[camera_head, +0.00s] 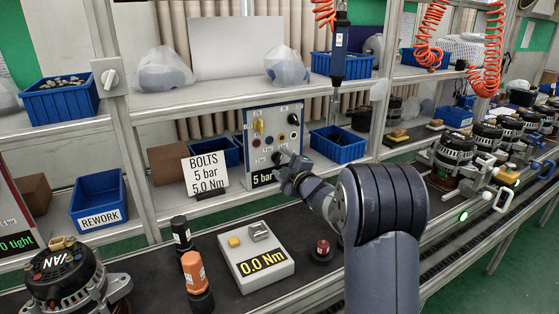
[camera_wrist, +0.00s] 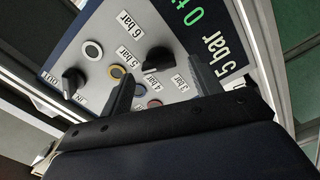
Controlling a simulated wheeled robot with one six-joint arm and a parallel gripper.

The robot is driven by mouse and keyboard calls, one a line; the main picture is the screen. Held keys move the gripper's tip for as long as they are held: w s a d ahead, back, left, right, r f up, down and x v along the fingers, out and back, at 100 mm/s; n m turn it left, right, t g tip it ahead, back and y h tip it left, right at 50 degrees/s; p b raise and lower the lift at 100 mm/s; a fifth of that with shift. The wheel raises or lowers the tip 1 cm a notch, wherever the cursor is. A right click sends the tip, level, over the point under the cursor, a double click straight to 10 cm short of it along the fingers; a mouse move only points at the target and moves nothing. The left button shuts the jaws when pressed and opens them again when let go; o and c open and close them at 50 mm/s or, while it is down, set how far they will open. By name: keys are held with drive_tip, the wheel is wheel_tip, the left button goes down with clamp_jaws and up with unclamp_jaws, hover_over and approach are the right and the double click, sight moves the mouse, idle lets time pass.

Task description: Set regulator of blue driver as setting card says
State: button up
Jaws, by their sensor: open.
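The setting card (camera_head: 207,172) on the shelf reads BOLTS, 5 bar, 5.0 Nm. The blue driver (camera_head: 340,45) hangs above the shelf on an orange coiled hose. The regulator panel (camera_head: 290,115) stands right of the card and its lower strip reads 5 bar. In the wrist view the panel's black regulator knob (camera_wrist: 157,59) is ringed by labels from 3 bar to 6 bar. My gripper (camera_head: 284,160) is at the panel's lower part. In the wrist view its open fingers (camera_wrist: 160,70) stand either side of the knob; contact cannot be told.
A second black knob (camera_wrist: 73,82) marked IN and OUT is on the panel. Blue bins (camera_head: 338,145) flank the panel. A tester (camera_head: 262,270) reading 0.0 Nm, an orange-topped tool (camera_head: 195,272) and a red button (camera_head: 322,247) are on the bench below. Alternators (camera_head: 70,280) stand at both sides.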

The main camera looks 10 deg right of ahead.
sight(278, 159)
drive_tip(key=shift+x, duration=1.05)
drive_tip(key=shift+c, duration=0.3)
